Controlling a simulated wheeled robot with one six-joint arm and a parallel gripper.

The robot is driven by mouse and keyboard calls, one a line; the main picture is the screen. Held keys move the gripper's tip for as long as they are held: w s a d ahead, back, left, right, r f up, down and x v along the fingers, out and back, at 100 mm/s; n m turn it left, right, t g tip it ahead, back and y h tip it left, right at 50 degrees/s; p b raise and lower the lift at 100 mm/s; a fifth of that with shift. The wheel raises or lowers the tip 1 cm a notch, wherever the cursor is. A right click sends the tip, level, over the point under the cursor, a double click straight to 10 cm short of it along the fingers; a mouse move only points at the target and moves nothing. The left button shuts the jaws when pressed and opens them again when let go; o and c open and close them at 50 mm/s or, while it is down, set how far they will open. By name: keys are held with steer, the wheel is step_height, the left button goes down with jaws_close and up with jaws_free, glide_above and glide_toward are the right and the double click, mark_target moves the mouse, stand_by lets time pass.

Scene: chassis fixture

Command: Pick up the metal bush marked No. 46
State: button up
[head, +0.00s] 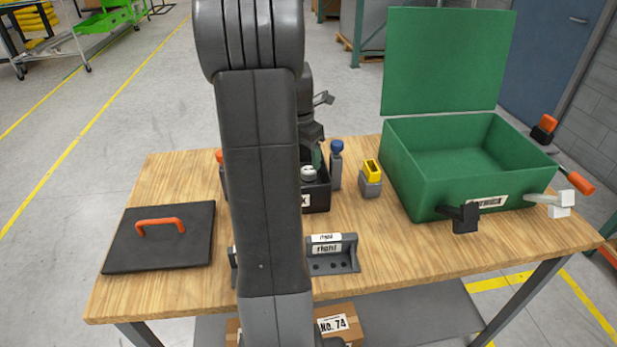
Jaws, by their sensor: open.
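No marking No. 46 can be read in the head view. A small round silvery metal piece (309,173), possibly the bush, sits in a black open box (318,200) at the middle of the table. My arm hides the left part of that box. My gripper (316,150) is above and behind the box, partly hidden by my arm. It is open, and I see nothing held in it.
A grey block with a blue top (337,165) and a yellow piece on a grey block (371,178) stand right of the box. A green open case (415,180), a black lid (130,252) and a bracket labelled "right" (345,262) lie around on the wooden table (390,255).

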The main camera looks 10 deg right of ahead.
mark_target(309, 170)
steer(key=f, duration=0.4)
steer(key=d+f, duration=0.1)
steer(key=f, duration=0.1)
steer(key=shift+f, duration=0.2)
steer(key=shift+c, duration=0.3)
steer(key=shift+w, duration=0.1)
steer(key=c, duration=1.2)
steer(key=shift+o, duration=0.2)
steer(key=shift+r, duration=0.1)
